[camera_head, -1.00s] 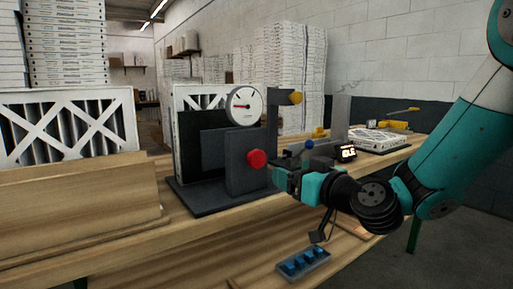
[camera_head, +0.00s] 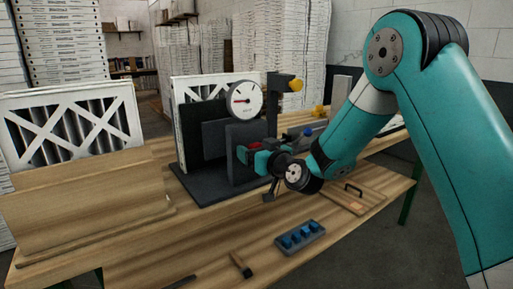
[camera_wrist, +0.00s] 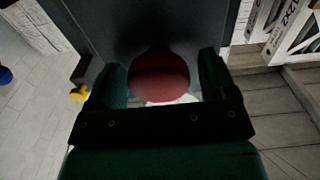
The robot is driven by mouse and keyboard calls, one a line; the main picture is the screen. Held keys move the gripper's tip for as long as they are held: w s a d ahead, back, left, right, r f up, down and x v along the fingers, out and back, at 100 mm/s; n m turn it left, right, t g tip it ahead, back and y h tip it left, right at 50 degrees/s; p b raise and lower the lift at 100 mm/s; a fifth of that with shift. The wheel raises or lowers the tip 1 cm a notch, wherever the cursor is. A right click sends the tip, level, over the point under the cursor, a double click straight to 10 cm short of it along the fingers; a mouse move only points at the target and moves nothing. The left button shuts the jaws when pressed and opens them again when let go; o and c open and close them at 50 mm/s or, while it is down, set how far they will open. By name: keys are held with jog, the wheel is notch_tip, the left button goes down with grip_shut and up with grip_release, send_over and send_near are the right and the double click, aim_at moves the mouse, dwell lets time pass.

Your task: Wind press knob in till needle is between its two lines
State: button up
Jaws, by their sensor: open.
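The press (camera_head: 196,186) is a dark grey machine standing on the wooden bench. Its round white gauge (camera_head: 250,96) sits on top, with a red needle (camera_head: 239,100) pointing to the left; its two lines are too small to make out. The red press knob (camera_wrist: 159,76) shows in the wrist view between the two fingers of my gripper (camera_wrist: 163,82), which is open around it. I cannot tell whether the fingers touch it. In the head view my gripper (camera_head: 246,154) is at the front of the press and hides most of the knob.
A boxed filter (camera_head: 70,120) stands in a wooden holder (camera_head: 88,200) at the left. A tray with blue blocks (camera_head: 300,236) lies on the front of the bench. Stacked boxes stand behind.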

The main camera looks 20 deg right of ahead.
jog(key=c, duration=0.9)
jog(key=m, duration=0.4)
jog(key=shift+d+m, duration=0.15)
jog(key=shift+m, duration=0.25)
jog(key=m, duration=0.5)
jog(key=shift+w+d, duration=0.1)
jog(key=shift+m, duration=0.3)
jog(key=o, duration=0.9)
